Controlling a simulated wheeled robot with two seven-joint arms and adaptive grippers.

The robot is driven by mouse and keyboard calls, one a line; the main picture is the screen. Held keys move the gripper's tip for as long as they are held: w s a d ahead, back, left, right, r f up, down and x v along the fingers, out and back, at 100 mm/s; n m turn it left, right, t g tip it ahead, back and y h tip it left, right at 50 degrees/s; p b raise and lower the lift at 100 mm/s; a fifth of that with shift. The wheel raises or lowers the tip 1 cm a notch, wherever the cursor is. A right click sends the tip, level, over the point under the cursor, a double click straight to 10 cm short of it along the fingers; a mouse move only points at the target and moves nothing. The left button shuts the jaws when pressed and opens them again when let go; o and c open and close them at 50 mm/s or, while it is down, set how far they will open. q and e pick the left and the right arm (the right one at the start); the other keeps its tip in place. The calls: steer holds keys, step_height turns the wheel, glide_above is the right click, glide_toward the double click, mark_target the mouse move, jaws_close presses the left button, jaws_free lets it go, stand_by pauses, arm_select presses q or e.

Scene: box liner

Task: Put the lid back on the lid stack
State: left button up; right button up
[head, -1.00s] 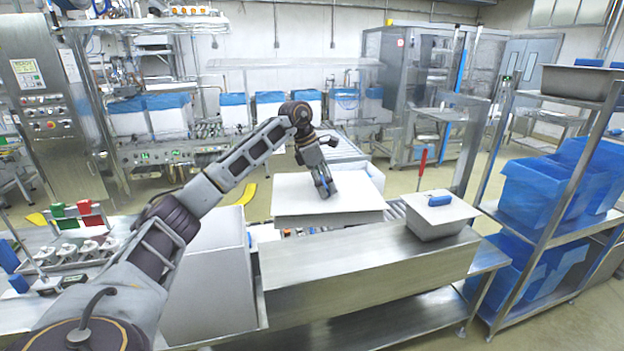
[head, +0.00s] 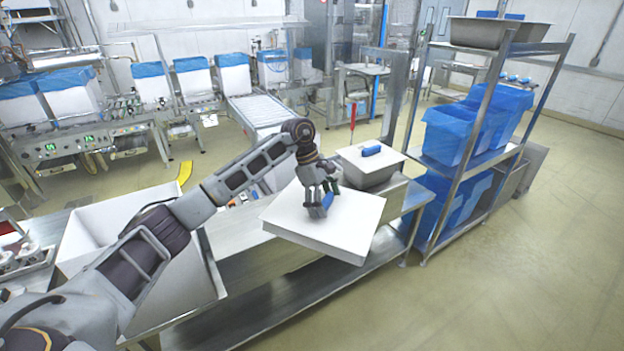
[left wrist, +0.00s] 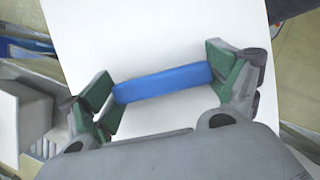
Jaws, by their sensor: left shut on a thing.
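A white square lid (head: 350,215) hangs from my left gripper (head: 318,205). Its blue handle (left wrist: 165,84) lies between the green finger pads in the left wrist view, and the gripper is shut on it. The lid looks slightly tilted and is held above the front part of the steel bench. Behind it, a grey tub (head: 368,172) has a white lid with a blue handle (head: 371,151) on top. I cannot tell whether more lids lie under that one. My right gripper is not in view.
A white open box (head: 185,303) stands on the left of the bench. A steel rack (head: 480,157) with blue-lined bins is close on the right. A roller conveyor (head: 262,112) runs behind the bench. The floor at the right is clear.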

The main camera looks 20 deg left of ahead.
arm_select(q)
steer(key=s+f+m+g+y+b, duration=0.1)
steer(key=s+f+m+b, duration=0.2)
steer(key=f, duration=1)
steer(key=s+a+f+m+g+y+b, duration=0.1)
steer(key=s+f+m+y+b, duration=0.1)
steer(key=s+f+m, duration=0.6)
steer(key=s+a+f+m+g+y+b, duration=0.1)
steer(key=s+f+m+b, duration=0.4)
steer(key=f, duration=1.3)
steer(key=shift+s+f+m+g+y, duration=0.15)
steer(key=shift+s+m+g+y, duration=0.25)
steer(key=shift+s, duration=0.7)
